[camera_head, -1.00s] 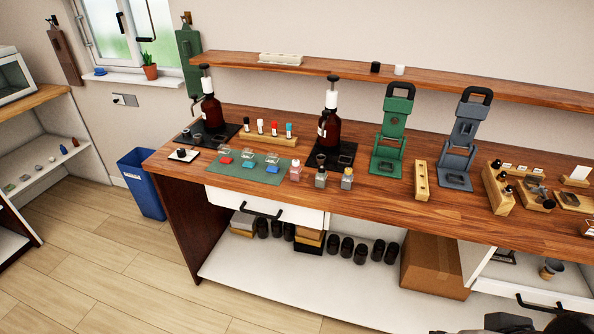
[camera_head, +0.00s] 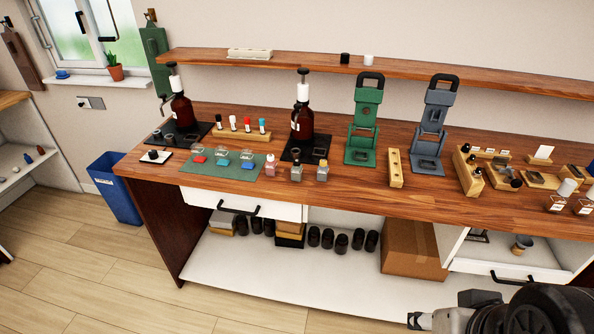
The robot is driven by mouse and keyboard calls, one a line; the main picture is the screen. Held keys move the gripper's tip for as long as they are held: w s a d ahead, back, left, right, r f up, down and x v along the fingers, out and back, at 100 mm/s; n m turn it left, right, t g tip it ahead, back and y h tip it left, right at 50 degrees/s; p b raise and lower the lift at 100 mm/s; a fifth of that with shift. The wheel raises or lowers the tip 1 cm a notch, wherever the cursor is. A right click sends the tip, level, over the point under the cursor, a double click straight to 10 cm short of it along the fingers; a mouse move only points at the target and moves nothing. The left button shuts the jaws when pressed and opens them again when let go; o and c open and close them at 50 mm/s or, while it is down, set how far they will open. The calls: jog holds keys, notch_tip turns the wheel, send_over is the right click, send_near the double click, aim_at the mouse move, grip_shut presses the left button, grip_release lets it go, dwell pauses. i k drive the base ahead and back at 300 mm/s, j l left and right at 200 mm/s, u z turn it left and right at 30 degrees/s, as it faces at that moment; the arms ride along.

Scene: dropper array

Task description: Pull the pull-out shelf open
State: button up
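The pull-out shelf (camera_head: 518,268) is low at the right, under the counter. It is a white board with a black bar handle (camera_head: 512,279) on its front, and it holds a small brown cup (camera_head: 522,244) and a dark item. It looks pushed in. My arm fills the lower right corner in front of the shelf, with a dark end that seems to be my gripper (camera_head: 416,320) at the bottom edge, left of and below the handle. It is apart from the handle. Its fingers are too small and cut off to tell open from shut.
A white drawer (camera_head: 270,207) with its own black handle is shut under the counter's left part. A cardboard box (camera_head: 413,250) stands left of the pull-out shelf. The wooden counter (camera_head: 350,196) above carries bottles, stands and racks.

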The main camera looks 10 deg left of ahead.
aim_at(495, 254)
jog(key=z, duration=1.15)
jog(key=i, duration=0.8)
jog(key=l+z, duration=0.05)
jog(key=l, duration=0.05)
